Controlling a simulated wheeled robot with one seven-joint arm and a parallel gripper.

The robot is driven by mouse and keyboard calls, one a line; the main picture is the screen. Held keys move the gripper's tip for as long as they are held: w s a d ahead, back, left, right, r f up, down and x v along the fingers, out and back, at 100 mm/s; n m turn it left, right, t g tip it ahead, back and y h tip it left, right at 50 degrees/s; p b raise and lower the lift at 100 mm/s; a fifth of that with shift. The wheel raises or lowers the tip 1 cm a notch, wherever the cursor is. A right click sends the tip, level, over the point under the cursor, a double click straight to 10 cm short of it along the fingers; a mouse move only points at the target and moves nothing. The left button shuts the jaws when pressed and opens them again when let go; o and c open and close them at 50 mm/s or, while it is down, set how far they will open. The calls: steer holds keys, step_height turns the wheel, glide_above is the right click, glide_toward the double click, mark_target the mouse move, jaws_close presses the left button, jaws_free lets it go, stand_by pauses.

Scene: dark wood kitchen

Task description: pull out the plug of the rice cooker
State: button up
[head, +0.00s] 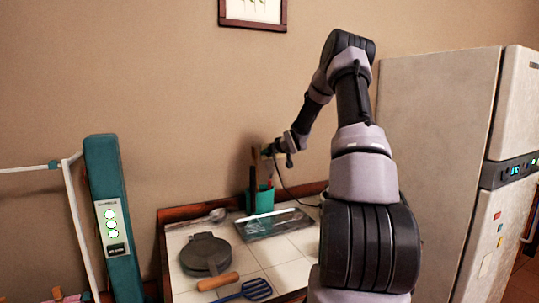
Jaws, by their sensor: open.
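My gripper (277,150) is at the wall above the counter, seen from behind and small. The sensed opening between its fingers is too small to make out. A thin dark cord (286,188) hangs from just beside the gripper and curves down right to the counter, passing behind my arm. The plug and its socket cannot be told apart from the gripper at this size. I cannot tell whether the fingers touch the plug. The rice cooker does not show; my arm covers the right part of the counter.
The tiled counter (277,252) holds a green utensil cup (262,200) below the gripper, a glossy tray (272,224), a dark round pan-like iron (206,254), a ladle (216,214) and a blue slotted turner (256,290). A fridge (437,150) stands right, a teal post (113,220) left.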

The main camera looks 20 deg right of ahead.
stand_by(0.5)
jaws_close()
steer(key=shift+s, duration=0.1)
